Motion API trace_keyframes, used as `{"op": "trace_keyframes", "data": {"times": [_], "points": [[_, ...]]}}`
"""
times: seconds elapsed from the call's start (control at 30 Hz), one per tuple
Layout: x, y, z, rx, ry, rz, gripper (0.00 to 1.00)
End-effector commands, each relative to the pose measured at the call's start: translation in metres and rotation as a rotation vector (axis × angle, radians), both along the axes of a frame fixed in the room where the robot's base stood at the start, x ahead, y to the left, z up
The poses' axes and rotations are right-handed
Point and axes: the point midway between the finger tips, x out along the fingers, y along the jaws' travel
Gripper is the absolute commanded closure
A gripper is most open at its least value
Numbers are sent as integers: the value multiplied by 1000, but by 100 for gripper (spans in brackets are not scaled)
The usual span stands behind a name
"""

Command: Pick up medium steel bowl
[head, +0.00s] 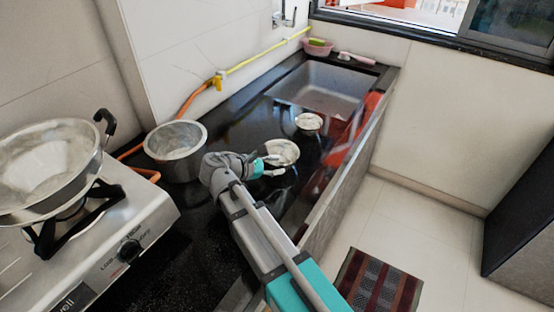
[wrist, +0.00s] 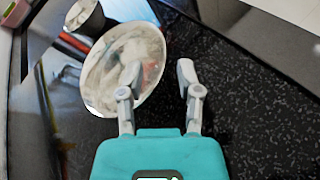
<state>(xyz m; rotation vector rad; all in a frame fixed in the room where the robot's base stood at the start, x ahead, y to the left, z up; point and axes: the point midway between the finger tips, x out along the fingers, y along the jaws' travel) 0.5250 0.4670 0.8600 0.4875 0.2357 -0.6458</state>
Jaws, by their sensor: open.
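The medium steel bowl (head: 284,150) stands on the black counter, the middle one of three steel vessels. In the wrist view the bowl (wrist: 112,62) is large at upper left, its shiny inside showing. My gripper (head: 272,165) is at the bowl's near side, open and empty. In the wrist view my gripper (wrist: 159,76) has its left finger over the bowl's inside and its right finger outside the rim, above the counter. The rim lies between the fingers in the picture; I cannot tell whether either finger touches it.
A smaller steel bowl (head: 309,121) stands just beyond, towards the sink (head: 322,88). A larger steel pot (head: 174,148) is to the left. A stove (head: 112,222) holds a wide pan (head: 48,168) at far left. The counter's front edge runs close on the right.

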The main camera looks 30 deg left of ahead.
Motion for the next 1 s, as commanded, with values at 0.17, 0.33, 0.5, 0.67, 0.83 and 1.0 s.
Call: {"op": "trace_keyframes", "data": {"times": [0.17, 0.33, 0.5, 0.67, 0.83, 1.0], "points": [[16, -12, -10, -1, 0, -2, 55], [26, -18, -14, -1, 0, -1, 55], [28, -19, -13, -1, 1, -1, 55], [28, -19, -13, -1, 1, -1, 55], [28, -19, -13, -1, 1, 0, 55], [28, -19, -13, -1, 1, 0, 68]]}}
